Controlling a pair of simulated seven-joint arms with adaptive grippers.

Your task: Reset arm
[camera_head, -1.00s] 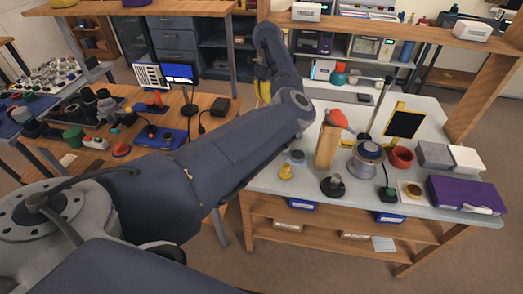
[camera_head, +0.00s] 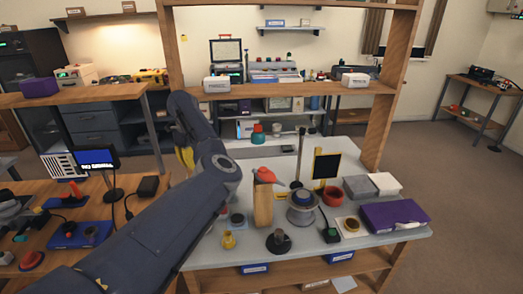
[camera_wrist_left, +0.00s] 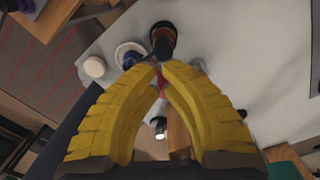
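My left arm reaches in from the lower left of the head view, over the left side of the grey-topped workbench (camera_head: 340,250). The yellow fingers of my left gripper (camera_head: 186,157) show partly beside the arm's bend, and nothing is seen held there. In the left wrist view, the fingers of my left gripper (camera_wrist_left: 161,66) arch together and their tips nearly meet. A thin red bit shows in the gap behind them; I see no object clamped. A dark cylinder (camera_wrist_left: 163,40) stands beyond the tips. My right gripper is not in view.
A wooden upright (camera_head: 402,85) stands behind. A second table lies at left.

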